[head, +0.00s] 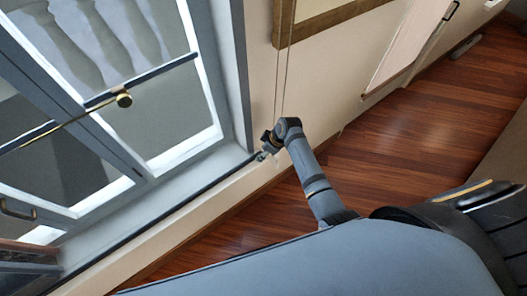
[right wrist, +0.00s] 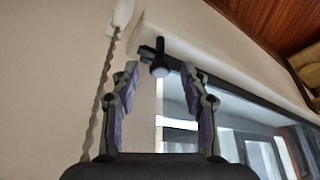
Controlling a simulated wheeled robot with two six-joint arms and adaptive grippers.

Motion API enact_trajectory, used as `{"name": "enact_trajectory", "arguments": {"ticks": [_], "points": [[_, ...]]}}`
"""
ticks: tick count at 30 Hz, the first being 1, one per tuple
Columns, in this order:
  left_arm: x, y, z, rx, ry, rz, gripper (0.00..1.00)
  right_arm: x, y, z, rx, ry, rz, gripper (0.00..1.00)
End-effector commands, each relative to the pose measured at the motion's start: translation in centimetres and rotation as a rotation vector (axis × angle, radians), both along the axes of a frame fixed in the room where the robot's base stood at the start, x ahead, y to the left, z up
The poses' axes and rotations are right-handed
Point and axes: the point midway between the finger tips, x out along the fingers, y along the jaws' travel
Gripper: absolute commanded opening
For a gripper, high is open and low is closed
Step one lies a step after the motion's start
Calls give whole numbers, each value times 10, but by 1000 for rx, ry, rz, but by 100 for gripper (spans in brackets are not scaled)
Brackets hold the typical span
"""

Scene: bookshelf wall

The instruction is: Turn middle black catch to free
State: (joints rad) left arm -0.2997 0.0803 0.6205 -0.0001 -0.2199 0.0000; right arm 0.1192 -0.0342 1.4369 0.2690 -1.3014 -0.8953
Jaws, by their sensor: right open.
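A small black catch (right wrist: 160,58) with a rounded knob shows in the right wrist view, at the end of a dark rail along the window frame. My right gripper (right wrist: 160,78) is open, with one finger to each side of the catch's knob in that view. The fingers look apart from the knob; the exact distance is hard to tell. In the head view my right gripper (head: 264,150) is at the lower right corner of the window, by the wall, and the catch there is too small to make out. My left gripper is not in view.
A twisted cord (right wrist: 103,90) hangs just left of my right gripper in the wrist view. A framed panel (head: 320,18) is on the wall. Wooden floor (head: 400,130) lies right.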

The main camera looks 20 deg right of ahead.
Motion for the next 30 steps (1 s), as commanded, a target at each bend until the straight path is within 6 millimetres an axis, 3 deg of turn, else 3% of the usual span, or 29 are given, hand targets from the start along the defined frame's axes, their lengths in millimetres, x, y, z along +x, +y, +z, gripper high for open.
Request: {"name": "enact_trajectory", "arguments": {"ticks": [1,11,14,20,29,30], "points": [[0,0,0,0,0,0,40,0,0,0,0,0,0,43],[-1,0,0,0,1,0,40,0,0,0,1,1,-1,0],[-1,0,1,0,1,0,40,0,0,0,0,2,-3,0],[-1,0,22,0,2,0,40,-2,2,4,0,3,-113,0],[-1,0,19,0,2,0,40,-1,1,0,1,1,-131,0],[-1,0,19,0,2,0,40,-1,1,0,1,1,-131,28]]}}
